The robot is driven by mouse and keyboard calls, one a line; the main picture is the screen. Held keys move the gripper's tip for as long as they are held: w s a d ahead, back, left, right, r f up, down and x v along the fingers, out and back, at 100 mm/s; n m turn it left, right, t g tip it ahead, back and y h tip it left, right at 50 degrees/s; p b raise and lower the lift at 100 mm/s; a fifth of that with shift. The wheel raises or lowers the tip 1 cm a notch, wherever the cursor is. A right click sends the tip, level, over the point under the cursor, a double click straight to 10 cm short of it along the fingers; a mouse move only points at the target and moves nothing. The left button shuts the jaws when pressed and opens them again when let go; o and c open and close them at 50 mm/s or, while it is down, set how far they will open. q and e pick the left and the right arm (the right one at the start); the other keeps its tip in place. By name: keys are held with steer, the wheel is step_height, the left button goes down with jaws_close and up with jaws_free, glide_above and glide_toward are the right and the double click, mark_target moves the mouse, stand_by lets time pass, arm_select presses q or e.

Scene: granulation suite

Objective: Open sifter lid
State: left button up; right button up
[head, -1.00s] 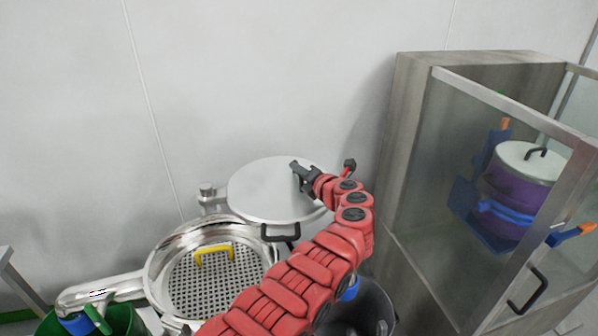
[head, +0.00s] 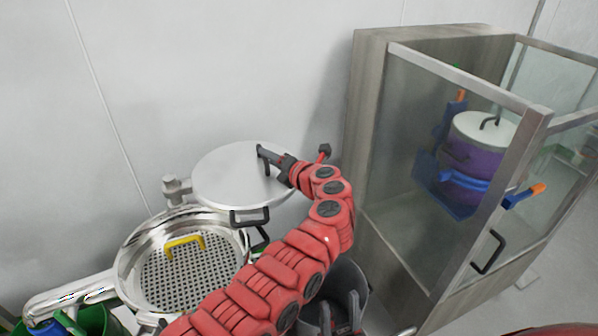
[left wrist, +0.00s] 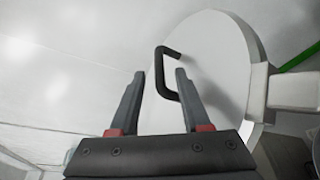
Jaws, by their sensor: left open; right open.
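The round grey sifter lid (head: 225,178) is swung out to the right and back of the sifter (head: 122,262), uncovering its perforated screen (head: 165,278). My left gripper (head: 264,160) is open over the lid's back right part. In the left wrist view, a black handle (left wrist: 160,72) on the lid (left wrist: 215,50) appears between the spread fingertips (left wrist: 159,76); I cannot tell whether they touch it. My right gripper (head: 340,308) is open at the bottom, with only its fingers showing.
A yellow handle (head: 184,241) stands on the screen. The hinge post (head: 175,188) is left of the lid. A glass-fronted cabinet (head: 365,130) stands right, holding a purple pot (head: 470,160). A dark bucket (head: 350,278) is below my left arm. A green container (head: 95,318) is lower left.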

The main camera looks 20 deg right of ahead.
arm_select(q)
steer(key=b+v, duration=0.1)
steer(key=v, duration=1.2)
